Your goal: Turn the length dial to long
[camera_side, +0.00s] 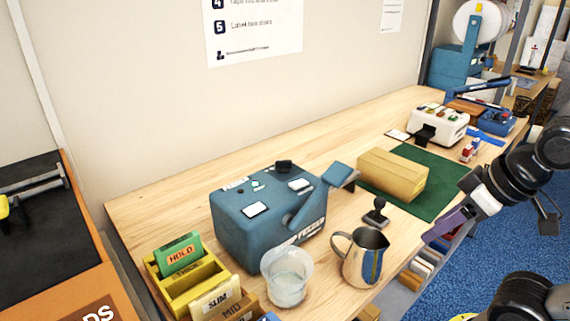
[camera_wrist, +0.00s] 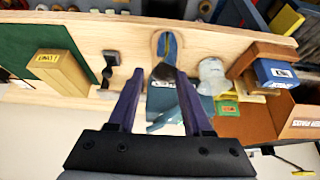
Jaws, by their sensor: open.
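The blue feeder machine (camera_side: 228,222) stands on the wooden bench in the side view. Its top carries a small black knob (camera_side: 284,166), white labels and a green button; I cannot tell which control is the length dial or read its setting. In the wrist view the blue machine (camera_wrist: 162,103) shows partly between my fingers, and no dial can be made out there. My gripper (camera_side: 432,236) hangs at the right, apart from the machine, beyond the metal pitcher. In the wrist view its purple fingers (camera_wrist: 159,70) are spread with nothing held.
A metal pitcher (camera_side: 362,262), a clear cup (camera_side: 287,280) and a black stamp (camera_side: 376,212) stand near the machine. A tan carton (camera_side: 393,176) lies on a green mat (camera_side: 438,189). Yellow card bins (camera_side: 185,285) stand at front left. Bare bench lies behind the machine.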

